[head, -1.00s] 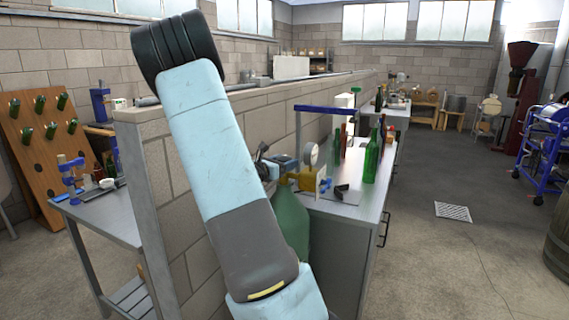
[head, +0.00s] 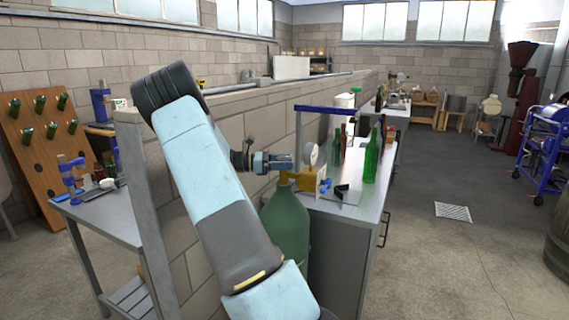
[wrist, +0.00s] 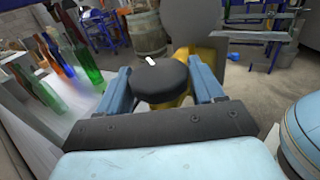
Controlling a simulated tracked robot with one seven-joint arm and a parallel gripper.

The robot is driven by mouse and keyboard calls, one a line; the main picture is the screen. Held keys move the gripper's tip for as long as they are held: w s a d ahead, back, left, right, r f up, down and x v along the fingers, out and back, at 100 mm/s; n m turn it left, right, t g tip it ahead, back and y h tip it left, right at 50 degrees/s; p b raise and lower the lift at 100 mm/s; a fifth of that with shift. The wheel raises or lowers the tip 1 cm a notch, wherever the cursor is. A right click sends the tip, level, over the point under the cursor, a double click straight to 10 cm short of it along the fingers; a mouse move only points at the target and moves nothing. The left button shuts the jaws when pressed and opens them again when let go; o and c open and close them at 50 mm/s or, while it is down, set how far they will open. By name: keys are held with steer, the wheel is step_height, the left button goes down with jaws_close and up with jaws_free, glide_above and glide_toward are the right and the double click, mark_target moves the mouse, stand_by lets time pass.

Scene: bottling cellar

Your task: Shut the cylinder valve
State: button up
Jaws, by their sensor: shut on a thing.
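The green gas cylinder (head: 288,225) stands upright beside the end of the metal bench. On its top is a brass valve (head: 304,181) with a round pale gauge (head: 311,154). My gripper (head: 287,163) reaches the valve from the left. In the wrist view, its two blue fingers (wrist: 163,82) are shut on the black round valve knob (wrist: 158,88), one on each side. The knob has a white mark near its far edge. Brass shows behind the knob, and the grey gauge back (wrist: 192,25) rises beyond it. The head view does not clearly show the knob.
A block wall (head: 250,125) runs close behind. The floor right of the bench is open, with a drain grate (head: 453,211).

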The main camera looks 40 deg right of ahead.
mark_target(283, 157)
steer(key=shift+w+a+m+g+y, duration=0.1)
steer(key=shift+w+m+g+y, duration=0.05)
steer(key=shift+m+g+y, duration=0.5)
steer(key=o, duration=0.9)
steer(key=shift+c, duration=0.2)
steer(key=shift+r, duration=0.1)
steer(key=shift+r, duration=0.35)
step_height(283, 157, up, 2)
steer(key=shift+r, duration=0.25)
steer(key=s+a+r, duration=0.7)
steer(key=s+r, duration=0.2)
steer(key=s, duration=0.3)
steer(key=shift+r, duration=0.25)
